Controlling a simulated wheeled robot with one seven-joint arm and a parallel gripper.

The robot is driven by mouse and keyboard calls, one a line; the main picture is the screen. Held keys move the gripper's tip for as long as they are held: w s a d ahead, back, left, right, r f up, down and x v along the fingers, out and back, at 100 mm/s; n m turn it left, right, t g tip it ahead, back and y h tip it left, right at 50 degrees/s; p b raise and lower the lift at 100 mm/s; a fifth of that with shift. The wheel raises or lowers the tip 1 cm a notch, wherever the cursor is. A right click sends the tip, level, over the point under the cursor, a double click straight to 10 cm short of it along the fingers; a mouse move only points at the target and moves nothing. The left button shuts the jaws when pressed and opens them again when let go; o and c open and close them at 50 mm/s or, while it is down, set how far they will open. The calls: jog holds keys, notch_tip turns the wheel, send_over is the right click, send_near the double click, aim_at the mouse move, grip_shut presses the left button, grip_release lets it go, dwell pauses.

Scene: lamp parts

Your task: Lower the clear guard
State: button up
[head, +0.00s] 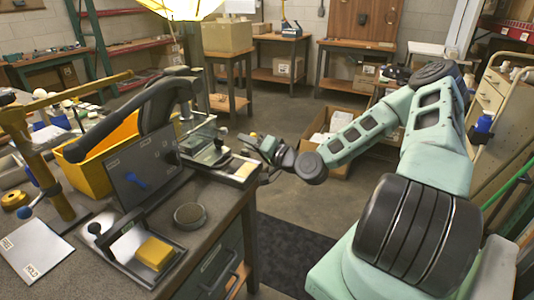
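The clear guard (203,132) appears as a see-through panel on a small fixture at the far right part of the workbench. It seems raised at a tilt, but its edges are hard to make out. The fixture has a light base tray (228,179) with a pale yellow block (243,170) at its right end. My gripper (254,142) is just right of the fixture, near the bench edge, pointing left toward it. It is small here, and I cannot tell whether its fingers are open or touch anything.
In front are a yellow block (154,252) on a tray and a round dark puck (190,214). A yellow bin (92,160) stands behind.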

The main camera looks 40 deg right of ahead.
jog(key=s+d, duration=0.1)
jog(key=s, duration=0.6)
jog(key=shift+p, duration=0.45)
